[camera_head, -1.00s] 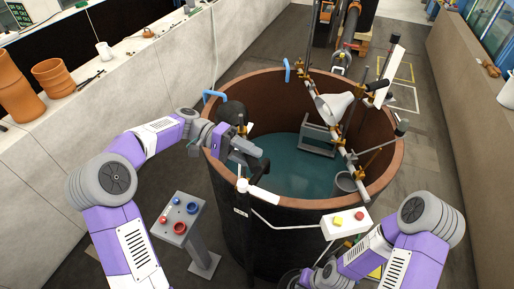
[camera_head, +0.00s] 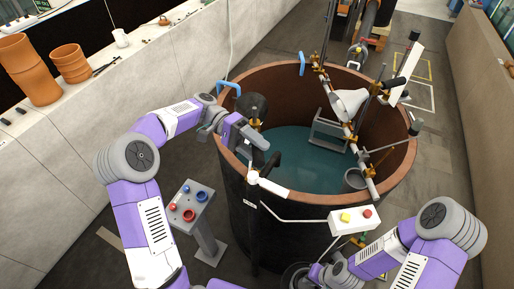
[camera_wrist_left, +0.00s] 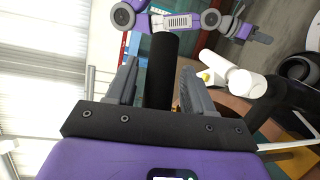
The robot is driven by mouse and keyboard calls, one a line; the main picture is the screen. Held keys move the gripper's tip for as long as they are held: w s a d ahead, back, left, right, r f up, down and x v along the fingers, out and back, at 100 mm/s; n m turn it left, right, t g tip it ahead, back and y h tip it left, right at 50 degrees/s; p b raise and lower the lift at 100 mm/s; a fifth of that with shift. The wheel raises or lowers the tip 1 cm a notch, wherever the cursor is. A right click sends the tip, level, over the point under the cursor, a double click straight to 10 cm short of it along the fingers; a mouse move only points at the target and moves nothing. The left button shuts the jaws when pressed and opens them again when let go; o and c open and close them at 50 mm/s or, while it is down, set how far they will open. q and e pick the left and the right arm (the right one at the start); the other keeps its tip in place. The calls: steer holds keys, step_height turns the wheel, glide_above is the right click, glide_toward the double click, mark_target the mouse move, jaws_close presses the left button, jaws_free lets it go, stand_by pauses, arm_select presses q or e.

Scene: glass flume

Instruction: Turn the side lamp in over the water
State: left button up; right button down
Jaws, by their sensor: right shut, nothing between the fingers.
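What looks like the side lamp is a white tube (camera_head: 273,187) with a black handle (camera_head: 270,165), on a post at the tank's front left rim. The white tube also shows in the left wrist view (camera_wrist_left: 235,75). The water (camera_head: 290,160) lies inside the brown round tank. My left gripper (camera_head: 262,145) is over the left rim, close to the handle. In the left wrist view, a black cylinder (camera_wrist_left: 160,70), apparently this handle, stands between the open fingers, with gaps on both sides. My right gripper (camera_wrist_left: 260,38) is shut and empty, low beside the tank.
A white cone lamp (camera_head: 350,102) and a white panel (camera_head: 406,70) are on the rail across the tank's right side. A white button box (camera_head: 354,219) stands in front, and a grey button pedestal (camera_head: 190,205) at left. Blue hooks (camera_head: 228,88) hang on the rim.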

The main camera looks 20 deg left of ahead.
stand_by(0.3)
arm_select(q)
steer(key=shift+v, duration=3.8)
arm_select(e)
steer(key=shift+f, duration=0.15)
arm_select(q)
steer(key=shift+s+f, duration=0.1)
arm_select(e)
steer(key=shift+s, duration=0.1)
